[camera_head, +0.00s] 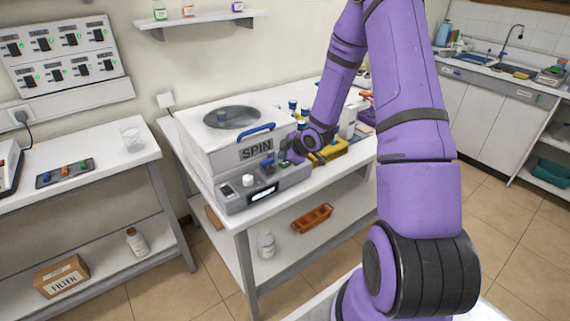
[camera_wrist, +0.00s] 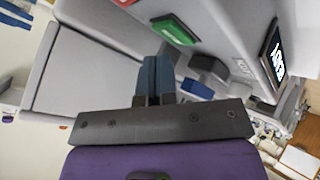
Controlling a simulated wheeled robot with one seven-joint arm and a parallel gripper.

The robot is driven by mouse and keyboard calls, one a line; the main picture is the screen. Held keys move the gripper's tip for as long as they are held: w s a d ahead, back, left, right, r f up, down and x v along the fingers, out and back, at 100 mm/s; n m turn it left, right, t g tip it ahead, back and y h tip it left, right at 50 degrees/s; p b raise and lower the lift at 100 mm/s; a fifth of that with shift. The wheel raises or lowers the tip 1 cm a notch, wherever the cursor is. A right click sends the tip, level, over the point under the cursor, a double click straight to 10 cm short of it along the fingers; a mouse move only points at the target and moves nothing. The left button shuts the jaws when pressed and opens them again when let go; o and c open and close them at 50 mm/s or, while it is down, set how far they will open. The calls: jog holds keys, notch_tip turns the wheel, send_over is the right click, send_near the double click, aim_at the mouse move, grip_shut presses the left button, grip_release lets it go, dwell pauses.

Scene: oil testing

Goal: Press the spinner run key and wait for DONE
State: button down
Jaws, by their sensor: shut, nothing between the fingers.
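The spinner (camera_head: 215,145) is a pale box marked SPIN, with a round window in its closed lid and a blue handle. Its grey control panel (camera_head: 235,203) at the front has a white knob and a lit display (camera_head: 264,193). My gripper (camera_head: 286,156) is at the panel's right end. Its blue fingers (camera_wrist: 156,75) are shut and empty, near the green key; contact cannot be told.
A yellow rack (camera_head: 330,152) and several small bottles stand right of the spinner, close to my arm. A left table holds a beaker (camera_head: 131,139) and a dark tray (camera_head: 65,173).

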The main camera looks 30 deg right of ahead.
jog(key=shift+f, duration=0.3)
